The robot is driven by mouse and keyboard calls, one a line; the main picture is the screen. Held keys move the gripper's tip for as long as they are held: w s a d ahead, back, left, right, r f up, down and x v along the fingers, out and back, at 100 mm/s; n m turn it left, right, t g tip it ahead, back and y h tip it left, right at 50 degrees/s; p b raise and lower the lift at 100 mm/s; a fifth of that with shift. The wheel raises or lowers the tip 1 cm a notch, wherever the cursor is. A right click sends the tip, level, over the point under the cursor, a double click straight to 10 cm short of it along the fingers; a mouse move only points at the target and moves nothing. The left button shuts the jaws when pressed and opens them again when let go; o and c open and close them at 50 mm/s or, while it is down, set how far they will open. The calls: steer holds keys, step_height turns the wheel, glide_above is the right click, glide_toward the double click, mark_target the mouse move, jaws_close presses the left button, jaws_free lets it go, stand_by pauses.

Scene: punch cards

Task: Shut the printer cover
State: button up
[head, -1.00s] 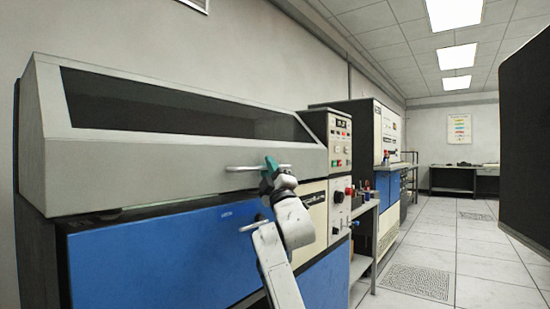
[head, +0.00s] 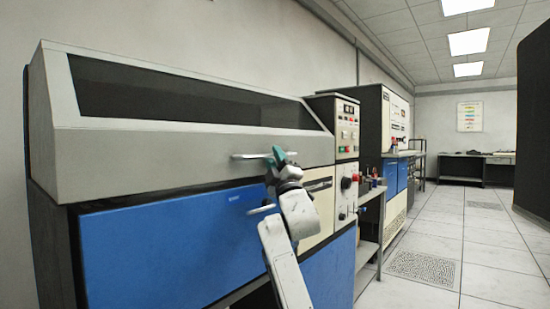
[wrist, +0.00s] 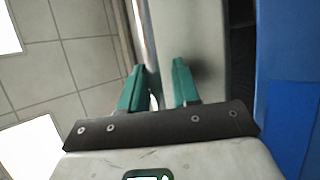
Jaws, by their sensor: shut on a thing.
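The printer cover (head: 200,155) is a long grey lid with a sloping dark window, on top of a blue-fronted cabinet (head: 170,240). A dark gap shows between the cover's lower front edge and the blue panel, so it stands slightly raised. A thin metal bar handle (head: 250,156) sticks out from its front face. My gripper (head: 279,156) is shut on this handle near its right end. In the wrist view, the green fingers of my gripper (wrist: 157,88) stand either side of the bar (wrist: 147,45), and the grey cover face lies behind. The exact contact is partly hidden.
A control panel (head: 346,140) with buttons and knobs adjoins the cover's right end. A second handle (head: 262,210) juts from the cabinet below my gripper. A small side table (head: 370,195) stands beyond. Tiled floor (head: 440,235) is open to the right; a dark tall block (head: 530,120) edges it.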

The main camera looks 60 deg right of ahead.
steer(key=p+v, duration=0.2)
steer(key=v, duration=0.8)
steer(key=shift+s, duration=0.15)
steer(key=shift+a, duration=0.15)
steer(key=shift+f, duration=0.15)
